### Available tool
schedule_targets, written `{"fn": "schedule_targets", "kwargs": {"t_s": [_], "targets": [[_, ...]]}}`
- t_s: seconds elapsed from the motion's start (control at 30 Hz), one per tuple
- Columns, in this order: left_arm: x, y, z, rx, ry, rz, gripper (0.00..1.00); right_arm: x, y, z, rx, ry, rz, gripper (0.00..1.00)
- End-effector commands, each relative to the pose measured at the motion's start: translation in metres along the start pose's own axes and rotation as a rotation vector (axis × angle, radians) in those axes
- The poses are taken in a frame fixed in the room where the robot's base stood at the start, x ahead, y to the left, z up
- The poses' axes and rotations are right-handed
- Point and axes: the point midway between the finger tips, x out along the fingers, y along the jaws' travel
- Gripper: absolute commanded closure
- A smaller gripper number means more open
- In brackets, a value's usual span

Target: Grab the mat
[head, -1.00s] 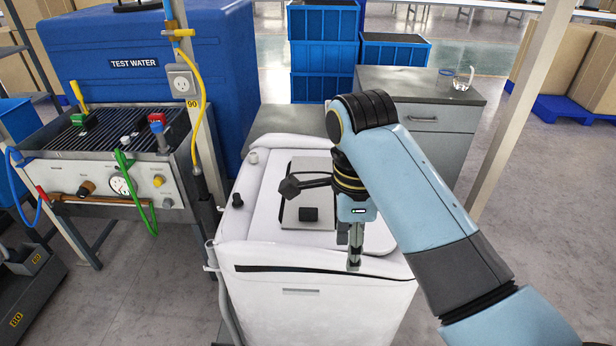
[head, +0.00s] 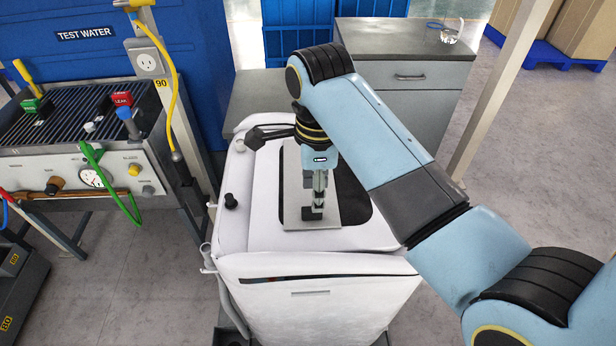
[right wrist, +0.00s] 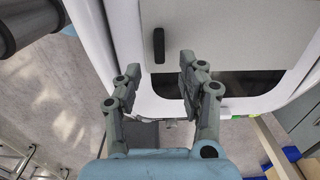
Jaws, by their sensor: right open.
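I cannot make out a mat for certain in either view. A flat grey plate (head: 293,190) with a small black handle (head: 312,214) lies on top of the white machine (head: 245,240). My right gripper (head: 316,198) points down over the plate, close to the handle. In the right wrist view the gripper (right wrist: 157,78) is open and empty, and the handle (right wrist: 158,45) stands just beyond the fingertips, roughly in line with the gap between them. The plate also shows there (right wrist: 205,35). My left gripper is not in view.
A dark opening (head: 353,200) shows beside the plate. A bench with gauge and valves (head: 70,165) and a blue tank (head: 60,65) stand at left. A grey cabinet (head: 410,110) is behind, and a pale post (head: 485,110) is at right.

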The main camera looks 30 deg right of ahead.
Motion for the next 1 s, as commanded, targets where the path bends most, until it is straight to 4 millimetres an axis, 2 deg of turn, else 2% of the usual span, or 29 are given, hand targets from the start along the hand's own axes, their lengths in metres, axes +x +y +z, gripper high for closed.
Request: {"fn": "schedule_targets", "kwargs": {"t_s": [0.17,0.4,0.67,1.0], "targets": [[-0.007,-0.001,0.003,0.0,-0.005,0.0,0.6,0.016,0.002,0.0,-0.001,0.001,0.003,0.6],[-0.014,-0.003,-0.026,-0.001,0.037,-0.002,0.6,0.051,0.003,0.001,-0.001,0.0,0.002,0.6],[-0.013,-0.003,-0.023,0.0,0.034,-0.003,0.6,0.055,0.002,0.002,0.0,-0.002,-0.001,0.6],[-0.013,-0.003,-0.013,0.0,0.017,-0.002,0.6,0.055,0.002,0.001,0.0,-0.001,0.0,1.0]]}}
